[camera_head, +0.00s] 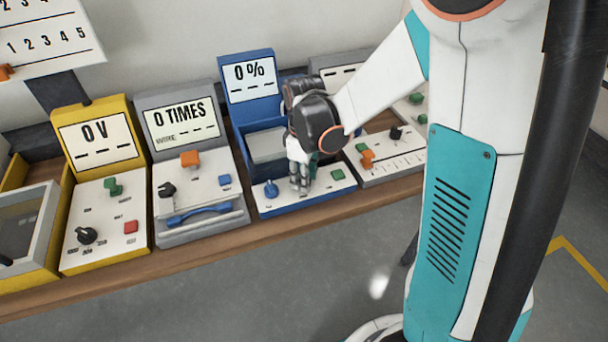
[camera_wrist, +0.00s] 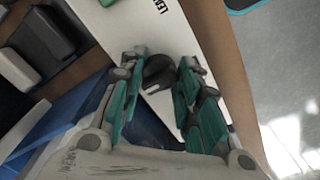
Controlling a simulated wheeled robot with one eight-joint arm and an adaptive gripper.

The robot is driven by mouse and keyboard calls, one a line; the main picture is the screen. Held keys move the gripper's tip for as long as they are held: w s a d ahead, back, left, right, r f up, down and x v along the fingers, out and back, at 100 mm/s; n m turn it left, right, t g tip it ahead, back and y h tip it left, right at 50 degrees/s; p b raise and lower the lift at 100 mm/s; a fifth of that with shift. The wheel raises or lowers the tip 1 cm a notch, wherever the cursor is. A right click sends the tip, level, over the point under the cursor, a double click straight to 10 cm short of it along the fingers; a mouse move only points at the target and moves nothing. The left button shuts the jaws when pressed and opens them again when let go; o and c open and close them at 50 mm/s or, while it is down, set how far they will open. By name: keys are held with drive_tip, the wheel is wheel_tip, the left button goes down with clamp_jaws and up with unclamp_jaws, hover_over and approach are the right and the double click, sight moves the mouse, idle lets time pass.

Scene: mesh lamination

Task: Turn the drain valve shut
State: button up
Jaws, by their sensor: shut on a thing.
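The blue station (camera_head: 253,92) has a display reading 0 %. Its sloping white panel carries a blue knob (camera_head: 271,189) at the left and a green button (camera_head: 338,174) at the right. My gripper (camera_head: 300,187) points down onto this panel between them and covers that spot. In the wrist view, a dark rounded knob (camera_wrist: 158,71) sits between my fingertips on the white panel, and my gripper (camera_wrist: 157,80) is shut on it. I take it to be the drain valve, but its label is not readable. Its turn angle is unclear.
A grey station (camera_head: 180,110) reading 0 TIMES and a yellow station (camera_head: 92,130) reading 0 V stand to the left. Another grey station (camera_head: 388,163) stands close on the right. The wooden bench edge (camera_head: 200,258) runs along the front, with open floor before it.

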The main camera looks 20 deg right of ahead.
drive_tip(key=o, duration=1.1)
drive_tip(key=shift+c, duration=0.2)
wheel_tip(320, 180, up, 12)
idle(0.3)
drive_tip(key=s+r+m+t, duration=0.2)
drive_tip(key=s+m+t, duration=0.1)
drive_tip(key=s, duration=0.4)
drive_tip(key=s+r+m+t, duration=0.3)
drive_tip(key=s+m, duration=0.3)
drive_tip(key=s, duration=0.2)
drive_tip(key=shift+t, duration=0.6)
